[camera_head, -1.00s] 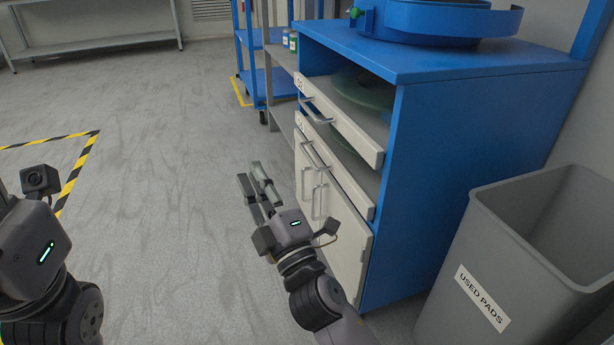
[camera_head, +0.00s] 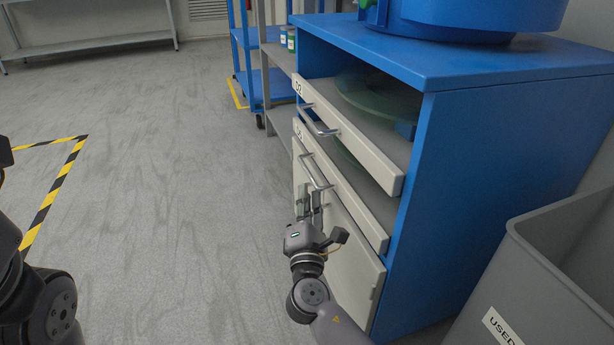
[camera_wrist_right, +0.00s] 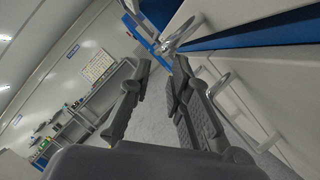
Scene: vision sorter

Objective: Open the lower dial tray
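The lower dial tray (camera_head: 352,207) is a light grey drawer front with a metal bar handle (camera_head: 313,172), set in the blue cabinet (camera_head: 490,150) under the upper tray. It looks nearly closed. My right gripper (camera_head: 309,193) is just below and in front of that handle, its fingers upright. In the right wrist view the gripper (camera_wrist_right: 161,66) has its fingers apart with nothing between them. A metal handle (camera_wrist_right: 180,35) is just beyond the fingertips there; I cannot tell which handle it is. My left gripper is outside the head view; only part of its arm shows.
The upper tray (camera_head: 360,145) has its own handle (camera_head: 319,121). A cabinet door (camera_head: 345,250) is below the trays. A grey bin (camera_head: 575,270) stands at the right. A blue cart (camera_head: 262,85) is behind. The floor at left is clear.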

